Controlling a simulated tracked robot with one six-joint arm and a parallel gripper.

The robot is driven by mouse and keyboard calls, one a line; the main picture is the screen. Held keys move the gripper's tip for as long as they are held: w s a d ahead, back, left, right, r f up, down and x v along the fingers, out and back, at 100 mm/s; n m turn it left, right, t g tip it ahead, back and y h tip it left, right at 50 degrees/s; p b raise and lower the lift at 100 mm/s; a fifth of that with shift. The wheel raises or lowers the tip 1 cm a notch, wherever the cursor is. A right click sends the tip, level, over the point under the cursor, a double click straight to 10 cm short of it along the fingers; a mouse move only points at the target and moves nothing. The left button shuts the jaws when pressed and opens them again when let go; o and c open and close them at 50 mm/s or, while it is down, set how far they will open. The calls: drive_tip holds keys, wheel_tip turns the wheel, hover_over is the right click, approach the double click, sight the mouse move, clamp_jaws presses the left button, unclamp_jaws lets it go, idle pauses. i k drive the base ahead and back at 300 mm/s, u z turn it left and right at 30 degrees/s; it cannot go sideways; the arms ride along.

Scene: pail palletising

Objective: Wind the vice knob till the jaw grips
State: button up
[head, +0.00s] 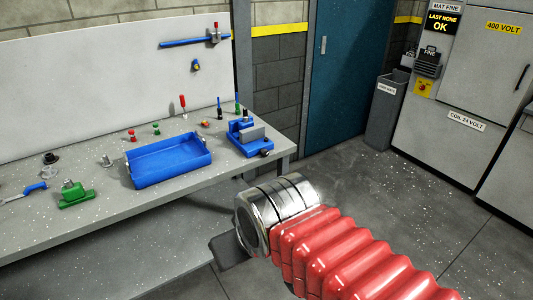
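A blue vice (243,128) with a grey block-like part (250,134) stands at the right end of the workbench, beside the blue tray. A small dark knob-like part (265,152) shows at its front right; it is too small to tell its turn. I cannot tell whether the jaw touches anything. My arm, with red bellows and a metal collar, reaches in from the lower right. A dark grey part at its end, likely my gripper (230,252), shows low, in front of the bench and apart from the vice. The collar hides most of it, so its fingers cannot be made out.
A blue tray (168,163) sits left of the vice on the grey bench (110,208). A white board backs the bench. The floor (390,205) at right is open, before grey cabinets.

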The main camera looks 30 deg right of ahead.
sight(264, 152)
drive_tip(key=i, duration=0.85)
drive_tip(key=u, duration=0.05)
